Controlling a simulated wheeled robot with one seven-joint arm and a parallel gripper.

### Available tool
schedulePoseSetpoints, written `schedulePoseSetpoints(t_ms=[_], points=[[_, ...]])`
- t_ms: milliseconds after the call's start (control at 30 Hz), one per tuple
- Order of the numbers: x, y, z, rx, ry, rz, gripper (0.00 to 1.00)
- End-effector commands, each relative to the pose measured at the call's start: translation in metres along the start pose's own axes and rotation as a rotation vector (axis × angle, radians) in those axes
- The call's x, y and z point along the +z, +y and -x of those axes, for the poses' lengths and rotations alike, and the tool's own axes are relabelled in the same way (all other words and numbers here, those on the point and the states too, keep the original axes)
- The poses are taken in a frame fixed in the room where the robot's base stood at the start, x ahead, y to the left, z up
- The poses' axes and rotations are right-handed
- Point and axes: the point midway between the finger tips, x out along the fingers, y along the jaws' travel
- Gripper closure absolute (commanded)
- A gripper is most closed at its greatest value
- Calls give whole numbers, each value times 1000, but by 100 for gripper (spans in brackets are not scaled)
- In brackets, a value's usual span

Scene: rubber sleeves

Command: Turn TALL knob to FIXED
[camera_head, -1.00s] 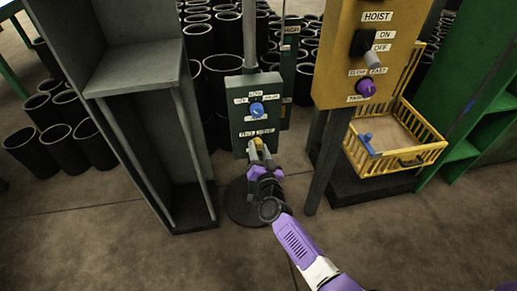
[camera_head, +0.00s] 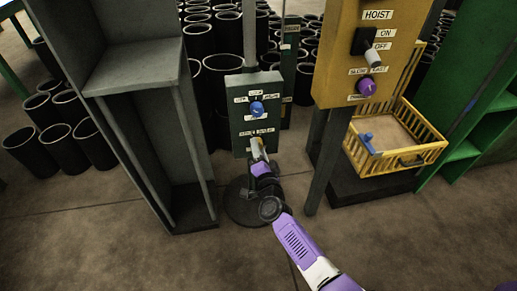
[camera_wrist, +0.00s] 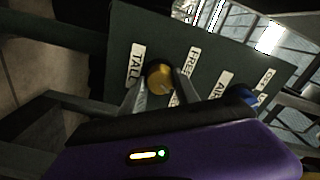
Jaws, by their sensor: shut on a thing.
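The yellow knob (camera_wrist: 160,76) sits on the dark green panel (camera_head: 239,122), near the label TALL (camera_wrist: 136,66) in the wrist view. The label FREE (camera_wrist: 194,62) is on its other side. Another label below the knob is mostly hidden by a finger, and I cannot read it. My gripper (camera_wrist: 162,88) is shut on the knob, one finger on each side. I cannot tell for sure where the knob points. In the head view my gripper (camera_head: 257,149) is at the lower part of the panel and hides most of the knob.
A blue knob (camera_head: 257,108) is higher on the same panel. To the right stands a yellow HOIST box (camera_head: 335,75) with a purple knob (camera_head: 367,88), and a yellow crate (camera_head: 425,155) below. A grey cabinet (camera_head: 135,65) stands close on the left.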

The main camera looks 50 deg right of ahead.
Motion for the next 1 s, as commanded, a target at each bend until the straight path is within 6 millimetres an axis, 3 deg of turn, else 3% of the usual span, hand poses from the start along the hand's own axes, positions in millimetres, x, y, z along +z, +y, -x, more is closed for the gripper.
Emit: schedulePoseSetpoints(t_ms=[333, 367, 467, 800, 1000], points=[[0, 1, 1, 2, -1, -5, 100], [0, 1, 1, 2, -1, -5, 61], [0, 1, 1, 2, -1, -5, 42], [0, 0, 2, 1, -1, -3, 42], [0, -1, 25, 3, -3, -2, 42]])
